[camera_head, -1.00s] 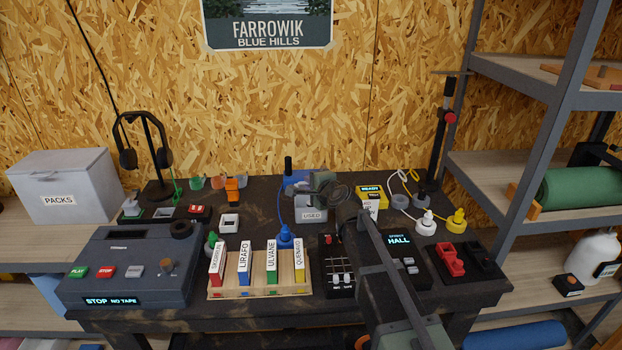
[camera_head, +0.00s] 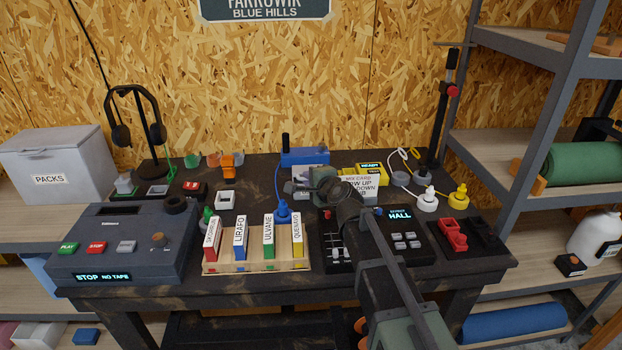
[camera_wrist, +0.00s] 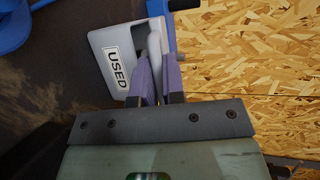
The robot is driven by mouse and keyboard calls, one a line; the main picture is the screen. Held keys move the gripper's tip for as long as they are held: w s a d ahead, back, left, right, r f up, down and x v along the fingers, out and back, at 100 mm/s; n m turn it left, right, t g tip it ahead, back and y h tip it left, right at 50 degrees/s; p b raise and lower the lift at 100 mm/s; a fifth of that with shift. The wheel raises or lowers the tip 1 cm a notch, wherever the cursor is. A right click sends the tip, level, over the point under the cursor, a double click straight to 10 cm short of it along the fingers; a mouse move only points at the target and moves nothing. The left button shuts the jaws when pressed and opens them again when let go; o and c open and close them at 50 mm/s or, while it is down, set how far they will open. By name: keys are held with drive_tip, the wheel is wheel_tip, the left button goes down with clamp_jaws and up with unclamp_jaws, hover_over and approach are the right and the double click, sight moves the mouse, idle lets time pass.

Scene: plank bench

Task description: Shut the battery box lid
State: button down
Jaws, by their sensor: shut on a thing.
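A small light grey box labelled USED (camera_head: 303,189) stands towards the back of the bench, partly hidden by my gripper. In the wrist view the USED box (camera_wrist: 110,62) shows tilted, its label to the left of my fingers. My gripper (camera_wrist: 158,68) is shut on a thin light grey panel (camera_wrist: 154,45) at the right side of this box. The panel looks like the box's lid, but I cannot tell its hinge or how far it stands open. In the head view my gripper (camera_head: 322,180) is at the box, its fingertips largely hidden by my wrist.
A white mix card (camera_head: 362,187) and a yellow device (camera_head: 370,170) stand right of my gripper. A wooden rack (camera_head: 258,262) with labelled cartridges is in front. A tape deck (camera_head: 135,240), a PACKS bin (camera_head: 52,160) and a headphone stand (camera_head: 150,140) are at left.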

drive_tip(key=c, duration=1.5)
unclamp_jaws()
